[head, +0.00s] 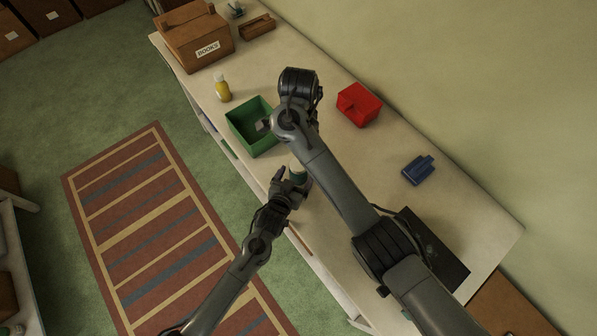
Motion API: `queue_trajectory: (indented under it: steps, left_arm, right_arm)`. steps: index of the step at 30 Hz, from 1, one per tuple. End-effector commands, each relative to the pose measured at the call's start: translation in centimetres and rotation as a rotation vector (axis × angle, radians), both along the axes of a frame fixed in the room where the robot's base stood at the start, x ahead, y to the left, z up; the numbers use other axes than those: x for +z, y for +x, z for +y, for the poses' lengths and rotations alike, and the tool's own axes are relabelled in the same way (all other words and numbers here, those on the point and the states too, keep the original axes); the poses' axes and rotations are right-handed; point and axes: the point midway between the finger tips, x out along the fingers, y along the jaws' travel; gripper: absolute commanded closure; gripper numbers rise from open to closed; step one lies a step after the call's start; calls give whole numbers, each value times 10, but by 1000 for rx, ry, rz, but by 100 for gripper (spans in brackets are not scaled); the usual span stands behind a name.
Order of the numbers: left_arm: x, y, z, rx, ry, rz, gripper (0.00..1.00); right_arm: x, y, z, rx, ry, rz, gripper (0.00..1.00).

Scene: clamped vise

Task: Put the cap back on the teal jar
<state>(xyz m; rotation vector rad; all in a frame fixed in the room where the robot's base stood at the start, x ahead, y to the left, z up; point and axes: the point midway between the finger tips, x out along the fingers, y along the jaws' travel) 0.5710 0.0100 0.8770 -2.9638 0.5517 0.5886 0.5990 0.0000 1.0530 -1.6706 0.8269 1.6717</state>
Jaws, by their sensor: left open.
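A small teal jar (299,177) stands near the front edge of the workbench, partly hidden by my arms. A pale part (296,165) shows at its upper side; I cannot tell whether it is the cap. My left gripper (288,180) is open right at the jar, its fingers close beside it. My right arm reaches over the bench from the lower right, its wrist above the back of the green bin. What seems to be part of my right gripper (264,125) shows over the bin; its jaws are too small and hidden to read.
The open green bin (241,124) stands beyond the jar. A yellow bottle (222,91), a box labelled BOOKS (187,41) and a brown wooden piece (257,27) are farther off. A red box (358,105), a blue object (418,171) and a black plate (447,260) lie right.

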Motion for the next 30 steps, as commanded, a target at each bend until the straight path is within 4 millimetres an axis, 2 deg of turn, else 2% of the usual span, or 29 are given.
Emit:
queue_trajectory:
  steps: [12, 18, 24, 30]
  left_arm:
    - [22, -55, 22, 0, 0, 1, 9]
    - [32, -76, 30, 0, 0, 1, 9]
    - [37, -85, 33, 0, 1, 2, 9]
    - [37, -86, 33, 0, 0, 1, 9]
  right_arm:
    - [-3, 0, 0, 0, 0, 0, 17]
    - [-5, 0, 0, 0, 0, 0, 17]
    - [-5, 0, 0, 0, 0, 0, 17]
    - [-5, 0, 0, 0, 0, 0, 17]
